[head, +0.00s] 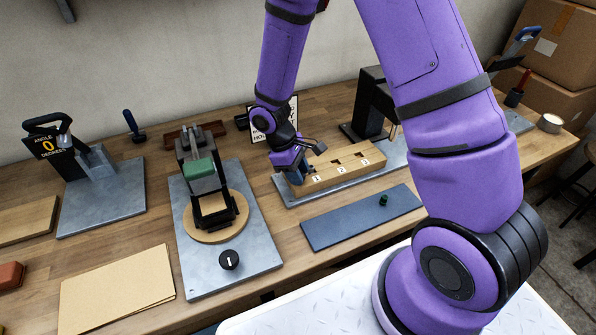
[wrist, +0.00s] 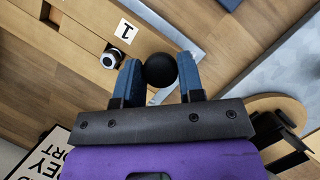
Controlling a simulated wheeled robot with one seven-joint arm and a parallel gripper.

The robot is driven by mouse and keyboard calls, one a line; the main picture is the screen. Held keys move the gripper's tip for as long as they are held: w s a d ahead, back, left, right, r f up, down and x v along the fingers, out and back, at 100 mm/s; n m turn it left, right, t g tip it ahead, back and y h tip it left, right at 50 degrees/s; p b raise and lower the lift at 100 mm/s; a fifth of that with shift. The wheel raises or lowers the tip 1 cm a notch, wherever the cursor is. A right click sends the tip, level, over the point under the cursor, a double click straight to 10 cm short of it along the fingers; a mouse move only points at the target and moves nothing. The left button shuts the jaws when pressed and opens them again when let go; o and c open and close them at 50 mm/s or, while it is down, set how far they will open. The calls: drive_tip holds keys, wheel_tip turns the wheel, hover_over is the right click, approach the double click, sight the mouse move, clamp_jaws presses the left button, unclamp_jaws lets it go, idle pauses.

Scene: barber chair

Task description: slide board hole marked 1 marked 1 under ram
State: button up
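The wooden board (head: 348,163) has pockets labelled 1, 2 and 3 from left to right. It lies on a grey metal base (head: 290,196). The black press (head: 370,105) with the ram stands behind the board's right part, near mark 3. Mark 1 (head: 317,178) is at the left end, nearest my gripper (head: 293,172). In the wrist view, my gripper (wrist: 160,78) has its blue fingers against both sides of a black ball knob (wrist: 160,70) at the board's end. The board (wrist: 75,50) shows mark 1 (wrist: 124,30) and a silvery round piece (wrist: 111,57) beside it.
A fixture with a round wooden disc (head: 215,218) stands left of my gripper. A printed sign (head: 285,112) stands behind my gripper. My arm hides part of the right side.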

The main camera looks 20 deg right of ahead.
clamp_jaws()
approach(377, 160)
drive_tip(key=x, duration=0.5)
drive_tip(key=shift+s+f, duration=0.1)
drive_tip(key=shift+f, duration=0.05)
drive_tip(key=o, duration=0.6)
unclamp_jaws()
drive_tip(key=shift+c, duration=0.2)
drive_tip(key=v, duration=1)
drive_tip(key=shift+r, duration=0.4)
drive_tip(key=shift+a, duration=0.1)
